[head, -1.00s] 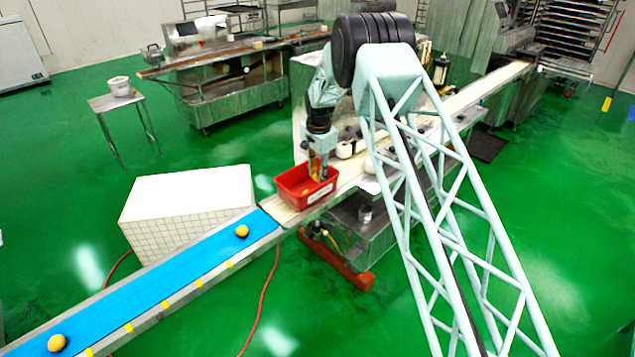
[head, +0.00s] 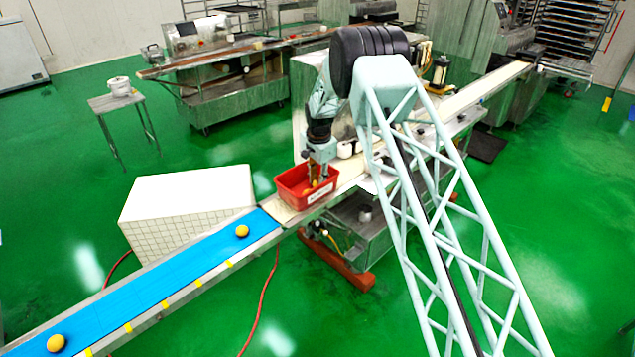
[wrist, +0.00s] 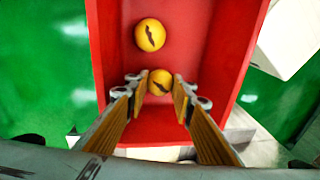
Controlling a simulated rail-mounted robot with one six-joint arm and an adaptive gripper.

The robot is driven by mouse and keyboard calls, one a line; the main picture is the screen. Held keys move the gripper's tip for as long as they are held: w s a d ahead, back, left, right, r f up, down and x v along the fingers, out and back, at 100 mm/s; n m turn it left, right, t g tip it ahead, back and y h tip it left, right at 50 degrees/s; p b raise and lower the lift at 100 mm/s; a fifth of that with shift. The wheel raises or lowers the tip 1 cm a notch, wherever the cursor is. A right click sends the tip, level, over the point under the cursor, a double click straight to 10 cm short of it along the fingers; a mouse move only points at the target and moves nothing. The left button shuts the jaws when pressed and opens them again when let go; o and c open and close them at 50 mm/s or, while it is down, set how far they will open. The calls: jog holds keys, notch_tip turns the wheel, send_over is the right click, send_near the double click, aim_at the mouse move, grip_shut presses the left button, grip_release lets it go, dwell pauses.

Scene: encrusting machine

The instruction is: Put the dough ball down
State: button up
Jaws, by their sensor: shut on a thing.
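The red crate (head: 290,198) stands on the pale conveyor belt. In the wrist view its red floor (wrist: 212,50) and walls surround my fingers. My gripper (head: 320,181) reaches down into the crate from above; in the wrist view its fingertips (wrist: 158,84) are on either side of a yellow-orange dough ball (wrist: 160,82) with a dark mark, shut on it. Another dough ball (wrist: 150,35) lies in the crate just beyond the held one, apart from it. Whether the held ball touches the crate floor I cannot tell.
Two more dough balls, one near (head: 242,231) and one far left (head: 56,343), sit on the blue belt (head: 150,292). A white tiled block (head: 185,205) stands beside the belt. The encrusting machine (head: 375,228) is right of the crate.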

jog(key=o, duration=0.6)
jog(key=shift+c, duration=0.2)
jog(key=shift+r, duration=0.15)
notch_tip(320, 180, up, 12)
jog(key=s, duration=0.2)
jog(key=shift+d+p, duration=0.2)
jog(key=shift+p, duration=0.2)
dwell(0.4)
